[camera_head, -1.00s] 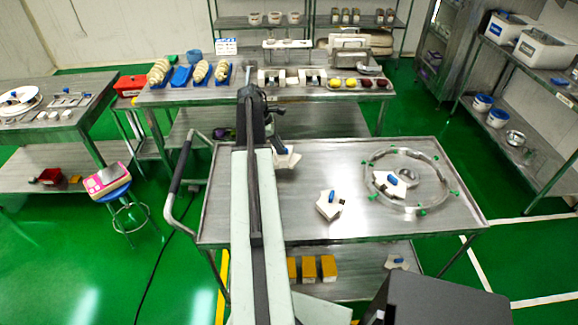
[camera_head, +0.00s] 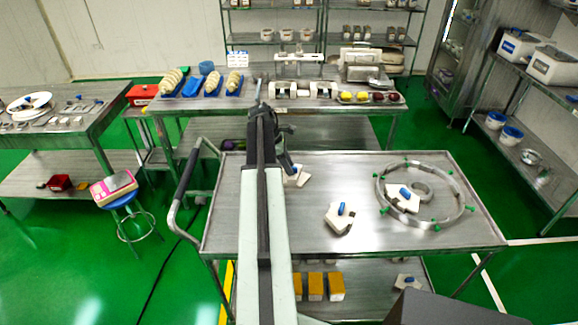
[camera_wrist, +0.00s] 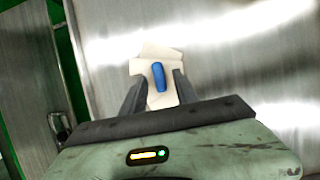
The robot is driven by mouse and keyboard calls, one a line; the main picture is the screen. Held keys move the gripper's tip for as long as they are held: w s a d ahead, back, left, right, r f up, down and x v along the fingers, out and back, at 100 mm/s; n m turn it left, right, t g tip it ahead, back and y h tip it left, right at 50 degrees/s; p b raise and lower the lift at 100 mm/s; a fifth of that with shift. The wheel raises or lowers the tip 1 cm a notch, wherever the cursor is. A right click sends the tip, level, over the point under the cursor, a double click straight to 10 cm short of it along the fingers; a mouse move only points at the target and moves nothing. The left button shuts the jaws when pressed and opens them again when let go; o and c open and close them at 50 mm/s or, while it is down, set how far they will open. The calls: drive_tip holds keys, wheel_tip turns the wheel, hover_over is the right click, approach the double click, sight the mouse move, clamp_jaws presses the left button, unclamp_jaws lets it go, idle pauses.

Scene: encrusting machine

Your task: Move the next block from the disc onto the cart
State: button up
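The round disc-like ring (camera_head: 464,205) with green knobs sits at the right of the steel cart (camera_head: 260,235). One white block with a blue handle (camera_head: 402,199) lies inside it. A second such block (camera_head: 339,218) lies on the cart top, left of the ring. A third block (camera_head: 299,178) lies at the cart's far left part, partly hidden by my arm. My gripper (camera_wrist: 158,84) is over this third block. In the wrist view its fingers stand apart on both sides of the block (camera_wrist: 150,55), clear of the blue handle. Whether they touch the white body is unclear.
A grey cylinder-like part (camera_head: 422,191) sits inside the ring. The cart's handle rail (camera_head: 182,195) rises at its left. A long steel table (camera_head: 300,103) with trays and tools stands behind. The cart top's front middle is clear.

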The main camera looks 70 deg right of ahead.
drive_tip(key=shift+r+p, duration=0.55)
drive_tip(key=p+v, duration=1)
drive_tip(key=v, duration=0.1)
drive_tip(key=shift+w, duration=0.2)
drive_tip(key=shift+a, duration=0.1)
